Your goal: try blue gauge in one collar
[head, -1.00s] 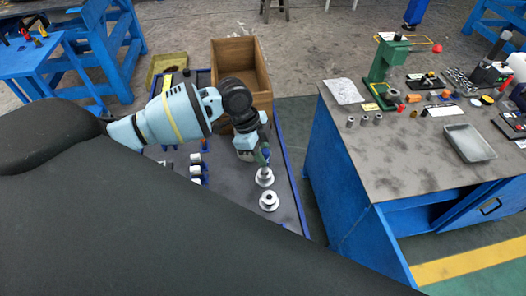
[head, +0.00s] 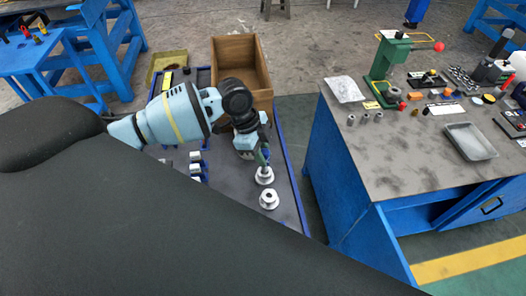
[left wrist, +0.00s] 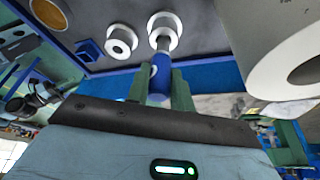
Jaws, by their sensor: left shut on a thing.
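My left gripper (head: 263,157) is over the tray bench, above the far one of two white flanged collars (head: 264,175). In the left wrist view its green fingers (left wrist: 160,88) are shut on the blue gauge (left wrist: 160,74). The gauge's grey end points at that collar (left wrist: 176,40) and overlaps its opening. I cannot tell how deep it sits. The second collar (head: 269,200) stands nearer in the head view, apart from the gripper; it also shows in the left wrist view (left wrist: 121,41), with its hole empty. My right gripper is not in view.
A wooden box (head: 263,62) stands open behind the arm. Small blue and white blocks (head: 196,168) stand left of the collars. A blue bench (head: 400,165) at right holds a green press (head: 384,70), a grey tray (head: 470,141) and small parts. A gap separates the benches.

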